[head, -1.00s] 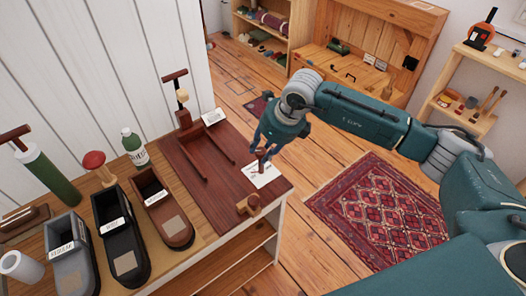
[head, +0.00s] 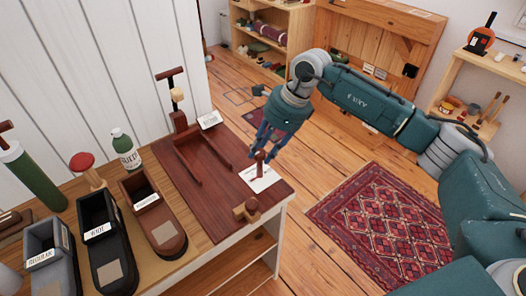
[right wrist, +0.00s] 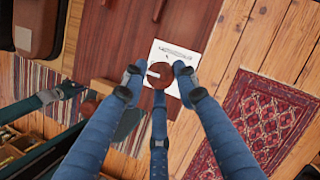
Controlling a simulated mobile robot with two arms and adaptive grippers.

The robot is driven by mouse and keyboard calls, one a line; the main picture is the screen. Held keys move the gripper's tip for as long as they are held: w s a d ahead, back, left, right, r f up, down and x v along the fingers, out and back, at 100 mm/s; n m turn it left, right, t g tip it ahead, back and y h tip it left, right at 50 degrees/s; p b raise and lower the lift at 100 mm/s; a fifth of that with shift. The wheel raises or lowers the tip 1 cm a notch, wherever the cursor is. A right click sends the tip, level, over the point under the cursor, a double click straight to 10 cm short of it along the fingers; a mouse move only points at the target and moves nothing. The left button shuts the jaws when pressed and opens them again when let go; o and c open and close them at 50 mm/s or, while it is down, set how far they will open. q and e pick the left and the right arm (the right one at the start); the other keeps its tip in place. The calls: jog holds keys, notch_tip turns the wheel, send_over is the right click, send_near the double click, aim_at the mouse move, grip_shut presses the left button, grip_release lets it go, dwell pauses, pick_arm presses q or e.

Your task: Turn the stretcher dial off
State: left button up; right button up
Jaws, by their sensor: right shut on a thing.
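The dial is a small reddish-brown wooden knob (head: 260,157) on a white printed card, near the right edge of the dark wooden board (head: 215,145). The round knob also shows in the right wrist view (right wrist: 160,74), between the fingertips. My right gripper (head: 264,146) reaches down over the card from the far right side. Its blue fingers are shut on the knob. The wrist view shows the fingertips around it (right wrist: 158,80), with part of the card (right wrist: 172,52) hidden under them. The dial's printed marks are too small to read. My left gripper is not in the head view.
A wooden shoe stretcher (head: 185,145) lies on the board's left part, and a small wooden block with a peg (head: 247,208) stands near its front edge. Labelled boxes (head: 155,215), a green bottle (head: 126,150) and a red-capped tool stand left.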

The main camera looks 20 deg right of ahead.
jog(key=shift+w+r, duration=0.35)
jog(key=shift+r, duration=0.1)
jog(key=o, duration=0.9)
jog(key=shift+a, duration=0.1)
jog(key=shift+c, duration=0.2)
jog(key=shift+o, duration=1.2)
jog(key=shift+f, duration=0.2)
jog(key=shift+s, duration=0.1)
jog(key=v, duration=1.2)
jog(key=shift+s+f, duration=0.1)
